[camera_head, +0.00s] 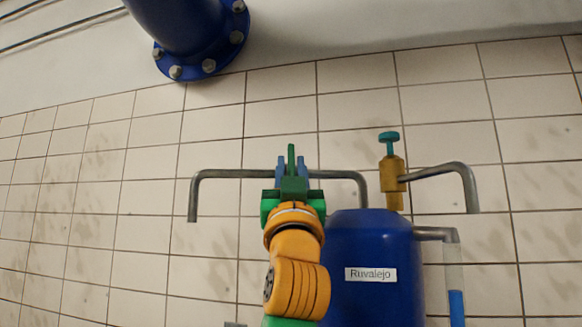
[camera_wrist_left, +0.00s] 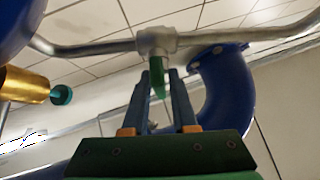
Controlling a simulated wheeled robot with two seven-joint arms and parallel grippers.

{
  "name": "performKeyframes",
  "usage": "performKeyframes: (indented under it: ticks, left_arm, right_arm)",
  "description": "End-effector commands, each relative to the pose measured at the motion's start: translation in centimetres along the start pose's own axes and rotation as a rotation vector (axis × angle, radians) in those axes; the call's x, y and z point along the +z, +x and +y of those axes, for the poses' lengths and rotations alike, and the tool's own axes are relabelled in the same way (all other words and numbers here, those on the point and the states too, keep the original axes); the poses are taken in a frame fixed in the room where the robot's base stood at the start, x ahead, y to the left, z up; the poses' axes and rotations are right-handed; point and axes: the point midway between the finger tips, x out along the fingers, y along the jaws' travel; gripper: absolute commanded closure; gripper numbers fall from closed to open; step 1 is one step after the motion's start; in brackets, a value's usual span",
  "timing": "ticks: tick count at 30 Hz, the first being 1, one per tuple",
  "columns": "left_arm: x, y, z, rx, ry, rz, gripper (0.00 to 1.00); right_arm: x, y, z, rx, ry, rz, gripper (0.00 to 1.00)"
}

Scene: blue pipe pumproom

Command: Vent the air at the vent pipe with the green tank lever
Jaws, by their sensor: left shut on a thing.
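A blue tank (camera_head: 372,270) with a "Ruvalejo" label stands right of centre in the head view. A grey vent pipe (camera_head: 235,173) runs left from above the tank and bends down at its free end. The green lever (camera_head: 291,155) points up at the pipe. In the wrist view the green lever (camera_wrist_left: 157,80) hangs from a grey valve body (camera_wrist_left: 156,41) on the pipe (camera_wrist_left: 95,48). My left gripper (camera_head: 291,168) is shut on the lever, its blue fingers on either side of it. My right gripper is not in view.
A brass valve (camera_head: 391,175) with a teal knob and a bent grey outlet pipe (camera_head: 447,170) stands right of the lever. A clear tube (camera_head: 456,300) with blue liquid hangs beside the tank. A large blue flanged pipe (camera_head: 190,30) is overhead. The tiled wall is bare at left.

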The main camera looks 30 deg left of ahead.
Motion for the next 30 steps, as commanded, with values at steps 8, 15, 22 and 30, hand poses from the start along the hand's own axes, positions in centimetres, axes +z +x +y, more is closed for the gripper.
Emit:
performKeyframes:
  ticks: [8, 15, 22, 30]
  left_arm:
    - [0.03, 0.04, 0.15, -0.116, -0.119, -0.007, 1.0]
    - [-0.03, 0.05, 0.19, -0.289, -0.287, -0.007, 1.0]
    - [0.04, -0.05, -0.08, -0.351, -0.347, -0.001, 1.0]
    - [0.15, -0.07, -0.11, -0.353, -0.351, -0.002, 1.0]
  right_arm:
    - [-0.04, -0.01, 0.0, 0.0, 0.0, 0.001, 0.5]
    - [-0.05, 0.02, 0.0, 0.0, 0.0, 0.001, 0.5]
    - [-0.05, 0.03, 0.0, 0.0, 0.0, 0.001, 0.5]
    - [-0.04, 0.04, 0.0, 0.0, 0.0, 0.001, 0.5]
